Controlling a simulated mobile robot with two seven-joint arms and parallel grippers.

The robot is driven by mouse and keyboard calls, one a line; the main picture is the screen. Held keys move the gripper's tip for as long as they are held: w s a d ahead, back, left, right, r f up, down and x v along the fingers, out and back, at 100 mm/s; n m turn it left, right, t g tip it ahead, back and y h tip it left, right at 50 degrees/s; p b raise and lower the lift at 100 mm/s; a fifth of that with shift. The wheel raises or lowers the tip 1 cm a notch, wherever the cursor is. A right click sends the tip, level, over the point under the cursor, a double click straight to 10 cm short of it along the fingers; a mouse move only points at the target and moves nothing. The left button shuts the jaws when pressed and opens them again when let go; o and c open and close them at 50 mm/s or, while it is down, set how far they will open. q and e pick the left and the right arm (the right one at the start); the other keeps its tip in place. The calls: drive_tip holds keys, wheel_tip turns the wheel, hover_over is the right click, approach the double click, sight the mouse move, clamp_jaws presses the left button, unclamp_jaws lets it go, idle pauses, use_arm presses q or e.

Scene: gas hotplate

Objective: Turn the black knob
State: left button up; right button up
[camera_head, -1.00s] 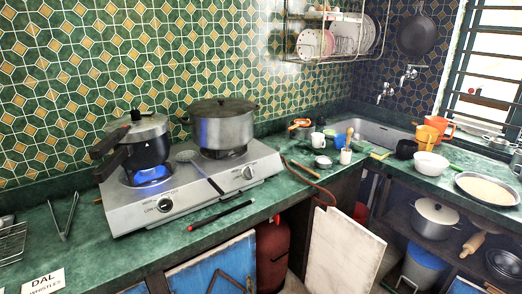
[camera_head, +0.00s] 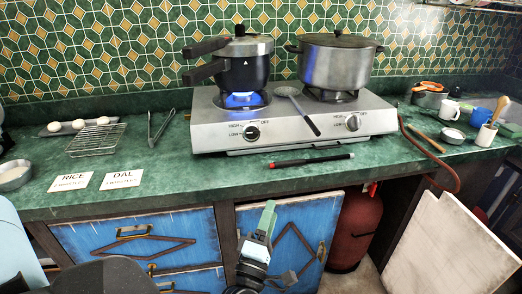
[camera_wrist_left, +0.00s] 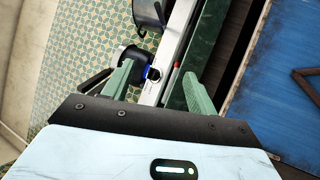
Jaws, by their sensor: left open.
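The two-burner gas hotplate (camera_head: 300,128) stands on the green counter. Its left knob (camera_head: 252,132), black with a pale ring, sits on the front panel between HIGH, OFF and LOW markings. A similar right knob (camera_head: 352,122) sits farther right. My left gripper (camera_head: 267,217) is in front of the blue cabinet doors, below the counter edge and apart from the hotplate. In the left wrist view its two green fingers (camera_wrist_left: 156,72) are open and empty, with a knob (camera_wrist_left: 153,74) showing between them at a distance. My right gripper is not in view.
A pressure cooker (camera_head: 243,67) stands over a blue flame (camera_head: 243,100). A large lidded pot (camera_head: 335,62) is on the right burner. A red-and-black lighter (camera_head: 310,160) lies in front, and tongs (camera_head: 160,126) lie left.

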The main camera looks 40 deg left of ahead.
use_arm(q)
drive_tip(key=w+a+r+n+g+y+b, duration=0.5)
drive_tip(key=n+y, duration=0.5)
drive_tip(key=n, duration=0.5)
drive_tip(key=n+g+b, duration=0.7)
drive_tip(key=n+g, duration=0.3)
drive_tip(key=n, duration=0.9)
approach(254, 134)
drive_tip(key=s+a, duration=0.1)
drive_tip(key=s+a+r, duration=0.1)
drive_tip(key=s, duration=0.1)
drive_tip(key=shift+a+r, duration=0.1)
drive_tip(key=shift+a, duration=0.25)
drive_tip(key=w+a+n+h+b, duration=0.2)
drive_tip(key=w, duration=0.1)
drive_tip(key=w+a+n+h+b, duration=0.1)
drive_tip(key=w+a+n+b, duration=0.1)
drive_tip(key=shift+w+a, duration=0.35)
drive_tip(key=shift+a, duration=0.25)
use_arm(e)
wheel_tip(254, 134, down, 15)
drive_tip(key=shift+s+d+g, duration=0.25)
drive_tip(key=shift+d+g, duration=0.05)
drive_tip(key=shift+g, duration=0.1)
